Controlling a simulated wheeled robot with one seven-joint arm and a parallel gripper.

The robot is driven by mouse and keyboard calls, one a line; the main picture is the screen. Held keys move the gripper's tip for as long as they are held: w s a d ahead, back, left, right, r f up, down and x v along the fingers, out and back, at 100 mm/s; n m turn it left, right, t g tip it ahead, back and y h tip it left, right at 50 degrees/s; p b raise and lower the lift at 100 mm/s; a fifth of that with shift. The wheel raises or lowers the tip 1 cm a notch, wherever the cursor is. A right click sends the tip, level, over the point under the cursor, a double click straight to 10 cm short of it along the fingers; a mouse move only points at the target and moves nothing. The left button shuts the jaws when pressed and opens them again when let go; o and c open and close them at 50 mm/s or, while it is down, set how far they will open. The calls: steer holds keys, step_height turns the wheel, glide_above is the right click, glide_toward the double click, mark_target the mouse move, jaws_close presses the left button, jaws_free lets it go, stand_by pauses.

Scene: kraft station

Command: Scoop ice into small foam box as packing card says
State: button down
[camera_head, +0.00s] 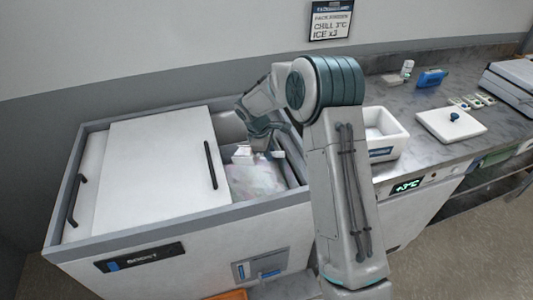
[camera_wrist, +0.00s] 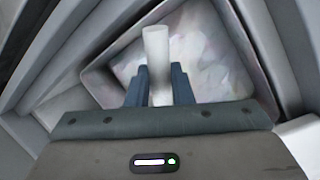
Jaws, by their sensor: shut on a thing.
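My gripper (camera_wrist: 160,88) is shut on the white handle of the scoop (camera_wrist: 156,45). In the head view my gripper (camera_head: 262,140) reaches down into the open right part of the ice chest (camera_head: 75,250), with the pale scoop (camera_head: 243,153) just over the ice (camera_head: 258,180). The ice also shows in the wrist view (camera_wrist: 200,45). I cannot tell whether the scoop touches or carries ice. The small white foam box (camera_head: 397,146) stands open on the counter, partly behind my arm; its inside shows little. The packing card (camera_head: 330,20) on the wall reads "CHILL 3°C" and "ICE x3".
The chest's white lid (camera_head: 150,160) covers its left part. A blue item (camera_head: 431,78), small vials (camera_head: 470,102) and a grey case (camera_head: 512,85) stand farther right. A display (camera_head: 407,186) reads about +3°C.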

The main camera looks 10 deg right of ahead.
steer(key=shift+t+y, duration=0.3)
steer(key=shift+y, duration=0.4)
steer(key=shift+s+d+r+p, duration=0.15)
steer(key=shift+d+r+p, duration=0.25)
steer(key=shift+r+p, duration=0.65)
steer(key=shift+s+d+r+p, duration=0.15)
steer(key=shift+d+r+p, duration=0.25)
steer(key=shift+r, duration=1.15)
steer(key=shift+s+d+r+p, duration=0.15)
steer(key=shift+d+r+p, duration=0.2)
steer(key=shift+r+p, duration=0.7)
steer(key=shift+r, duration=0.25)
